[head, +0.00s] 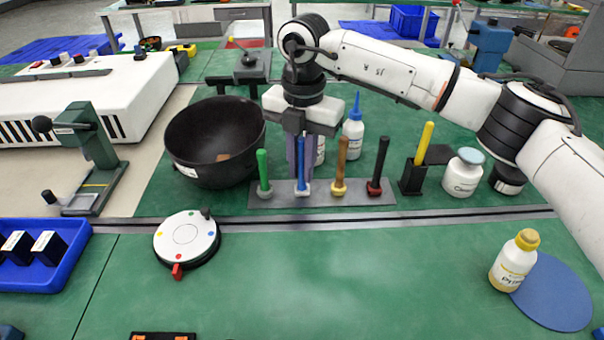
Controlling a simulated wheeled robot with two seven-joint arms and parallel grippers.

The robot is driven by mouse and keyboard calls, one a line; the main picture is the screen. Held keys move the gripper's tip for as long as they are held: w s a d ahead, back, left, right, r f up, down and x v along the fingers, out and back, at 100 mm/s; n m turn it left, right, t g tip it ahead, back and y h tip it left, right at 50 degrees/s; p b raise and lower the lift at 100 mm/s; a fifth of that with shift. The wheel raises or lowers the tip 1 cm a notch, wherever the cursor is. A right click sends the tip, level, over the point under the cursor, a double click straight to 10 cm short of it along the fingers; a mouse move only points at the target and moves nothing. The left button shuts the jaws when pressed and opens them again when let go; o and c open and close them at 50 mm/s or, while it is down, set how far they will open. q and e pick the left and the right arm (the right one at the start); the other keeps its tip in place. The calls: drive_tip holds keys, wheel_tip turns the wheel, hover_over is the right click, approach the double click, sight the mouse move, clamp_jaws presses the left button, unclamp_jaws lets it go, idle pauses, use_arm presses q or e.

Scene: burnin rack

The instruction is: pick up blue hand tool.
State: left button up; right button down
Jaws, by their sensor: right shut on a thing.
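The blue hand tool (302,166) stands upright in the grey tool rack (350,193), between a green-handled tool (263,169) and a brown-handled one (341,160). My right gripper (300,158) points straight down over the rack, with its fingers shut around the blue tool's handle. The tool's foot still appears at rack level, and I cannot tell whether it is lifted at all. My left gripper is not in view.
A large black bowl (213,140) stands left of the gripper. A white round dial (187,237) sits in front; the front mat is mostly clear.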

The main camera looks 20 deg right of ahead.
sight(301, 139)
wheel_tip(301, 139, up, 10)
drive_tip(key=shift+r, duration=0.1)
idle(0.4)
